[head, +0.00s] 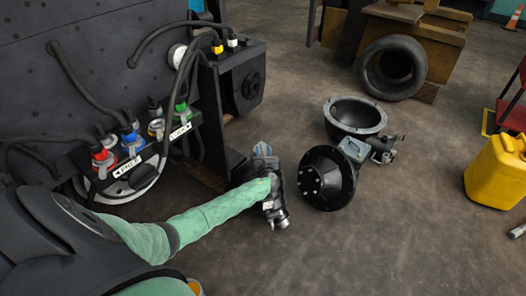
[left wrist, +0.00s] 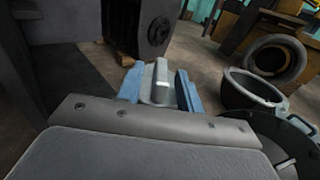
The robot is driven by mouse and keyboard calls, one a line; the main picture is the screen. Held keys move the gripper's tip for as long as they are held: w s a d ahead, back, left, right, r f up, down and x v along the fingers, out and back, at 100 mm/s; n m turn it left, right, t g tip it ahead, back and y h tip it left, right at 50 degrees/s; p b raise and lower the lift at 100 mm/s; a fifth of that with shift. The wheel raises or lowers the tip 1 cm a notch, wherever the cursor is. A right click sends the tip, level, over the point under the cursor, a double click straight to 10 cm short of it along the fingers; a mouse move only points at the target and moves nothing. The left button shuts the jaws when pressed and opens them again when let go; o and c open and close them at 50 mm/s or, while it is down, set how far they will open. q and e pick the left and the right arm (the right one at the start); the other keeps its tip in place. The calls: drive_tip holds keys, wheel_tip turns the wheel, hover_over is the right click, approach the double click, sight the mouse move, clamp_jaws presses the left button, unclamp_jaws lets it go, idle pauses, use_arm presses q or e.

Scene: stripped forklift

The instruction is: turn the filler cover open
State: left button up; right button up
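My left gripper (head: 263,150) is above the floor, right of the panel and apart from the caps. In the left wrist view its blue fingers (left wrist: 160,92) stand apart with a grey upright piece (left wrist: 160,75) between them; I cannot tell whether it is held. My right gripper is out of view.
A black hub (head: 325,178) and an open round housing (head: 355,117) lie on the floor right of my gripper. A tyre (head: 393,68) leans on wooden blocks behind. A yellow canister (head: 496,170) stands at far right. Black hoses (head: 85,88) hang over the panel.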

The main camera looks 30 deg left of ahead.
use_arm(q)
drive_tip(key=shift+w+a, duration=0.25)
drive_tip(key=shift+w, duration=0.05)
drive_tip(key=shift+c, duration=0.5)
clamp_jaws()
